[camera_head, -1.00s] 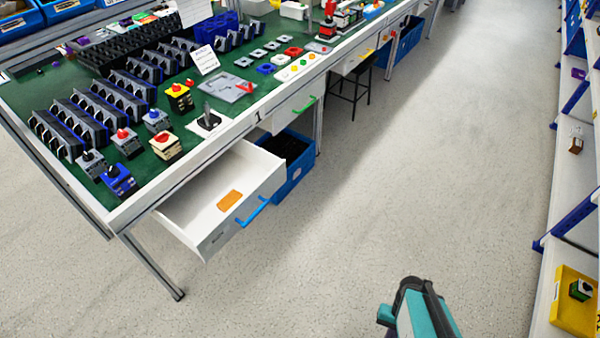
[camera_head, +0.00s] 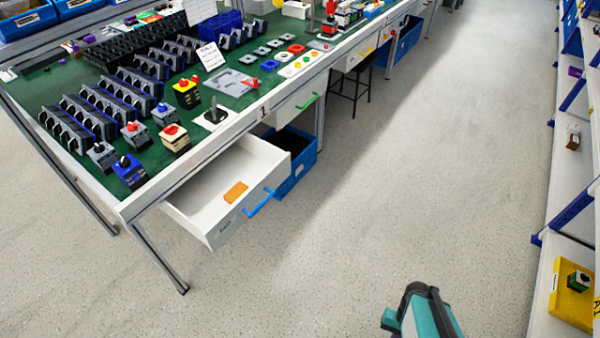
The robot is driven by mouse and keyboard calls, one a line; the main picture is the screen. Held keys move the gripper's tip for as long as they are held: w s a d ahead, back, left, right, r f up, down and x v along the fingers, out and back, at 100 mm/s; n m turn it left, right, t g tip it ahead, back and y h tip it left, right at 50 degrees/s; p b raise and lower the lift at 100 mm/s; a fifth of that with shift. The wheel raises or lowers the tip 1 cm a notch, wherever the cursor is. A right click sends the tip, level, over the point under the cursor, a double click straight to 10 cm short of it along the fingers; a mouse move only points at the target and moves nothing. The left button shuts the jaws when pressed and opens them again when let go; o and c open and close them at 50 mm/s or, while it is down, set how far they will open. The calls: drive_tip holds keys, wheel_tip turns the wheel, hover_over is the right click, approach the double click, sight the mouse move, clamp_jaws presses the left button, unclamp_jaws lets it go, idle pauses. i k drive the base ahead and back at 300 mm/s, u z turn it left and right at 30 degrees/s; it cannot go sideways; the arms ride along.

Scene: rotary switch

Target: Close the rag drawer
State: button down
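A white drawer (camera_head: 207,207) with a blue handle (camera_head: 259,203) stands pulled out under the near end of the workbench. An orange cloth-like block (camera_head: 235,192) lies inside it on the drawer floor. The drawer's label is too small to read. A teal and black part of my arm shows at the bottom edge, right of the middle, well apart from the drawer. My gripper's fingertips cannot be made out.
The workbench (camera_head: 60,169) holds several switches and parts on a green top. A blue bin (camera_head: 300,172) stands on the floor behind the drawer. A shelf with a yellow tray (camera_head: 571,300) is at the right. The floor (camera_head: 400,190) between is clear.

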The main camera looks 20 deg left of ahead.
sight(199, 204)
drive_tip(key=k, duration=0.55)
drive_tip(key=u, duration=3.95)
drive_tip(key=i, duration=0.1)
drive_tip(key=z, duration=1.85)
drive_tip(key=i, duration=0.5)
